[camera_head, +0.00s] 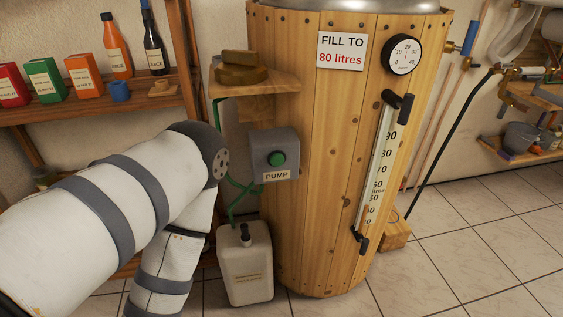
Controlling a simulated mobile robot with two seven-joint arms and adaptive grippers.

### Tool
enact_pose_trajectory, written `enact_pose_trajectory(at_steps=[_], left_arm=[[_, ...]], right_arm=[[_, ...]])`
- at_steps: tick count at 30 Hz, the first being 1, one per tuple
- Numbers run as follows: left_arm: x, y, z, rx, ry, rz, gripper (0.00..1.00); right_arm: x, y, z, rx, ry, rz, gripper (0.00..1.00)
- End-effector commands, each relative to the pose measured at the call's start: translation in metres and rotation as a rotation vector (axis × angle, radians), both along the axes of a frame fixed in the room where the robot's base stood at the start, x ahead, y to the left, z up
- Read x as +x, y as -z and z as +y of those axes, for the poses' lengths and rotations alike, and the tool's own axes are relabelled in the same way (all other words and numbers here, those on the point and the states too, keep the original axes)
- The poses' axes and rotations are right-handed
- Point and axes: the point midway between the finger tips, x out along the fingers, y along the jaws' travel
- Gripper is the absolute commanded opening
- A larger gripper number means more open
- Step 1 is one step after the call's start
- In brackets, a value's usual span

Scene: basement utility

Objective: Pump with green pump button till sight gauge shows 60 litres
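The green pump button (278,159) sits on a grey box labelled PUMP (262,142), fixed to the left side of a wooden barrel-like tank (330,190). The sight gauge (377,160) is a tilted upright tube with black end fittings on the tank's front right. Its printed scale runs from 90 at the top downward; the liquid level is too small to read surely. A sign (342,52) on the tank says FILL TO 80 litres. My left arm fills the lower left, its elbow left of the pump box; its gripper is out of view. My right gripper is out of view.
A round dial (402,54) is on the tank's upper right. A wooden ledge (256,88) with brown pieces juts out above the pump box. A white canister (246,266) stands below it. Shelves with bottles (117,45) are at the left. Tiled floor (480,240) is clear at right.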

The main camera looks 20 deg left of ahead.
Motion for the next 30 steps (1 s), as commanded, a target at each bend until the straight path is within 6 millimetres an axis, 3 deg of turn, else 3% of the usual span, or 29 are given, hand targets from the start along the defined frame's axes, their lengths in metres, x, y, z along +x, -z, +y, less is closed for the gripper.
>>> enact_pose_trajectory(at_steps=[14,18,30], left_arm=[[0.0000,0.0000,0.0000,0.000,0.000,0.000,0.26],[0.0000,0.0000,0.0000,0.000,0.000,0.000,0.00],[0.0000,0.0000,0.0000,0.000,0.000,0.000,0.00]], right_arm=[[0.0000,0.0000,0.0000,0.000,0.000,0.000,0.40],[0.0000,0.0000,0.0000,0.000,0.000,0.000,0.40],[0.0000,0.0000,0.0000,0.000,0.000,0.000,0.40]])
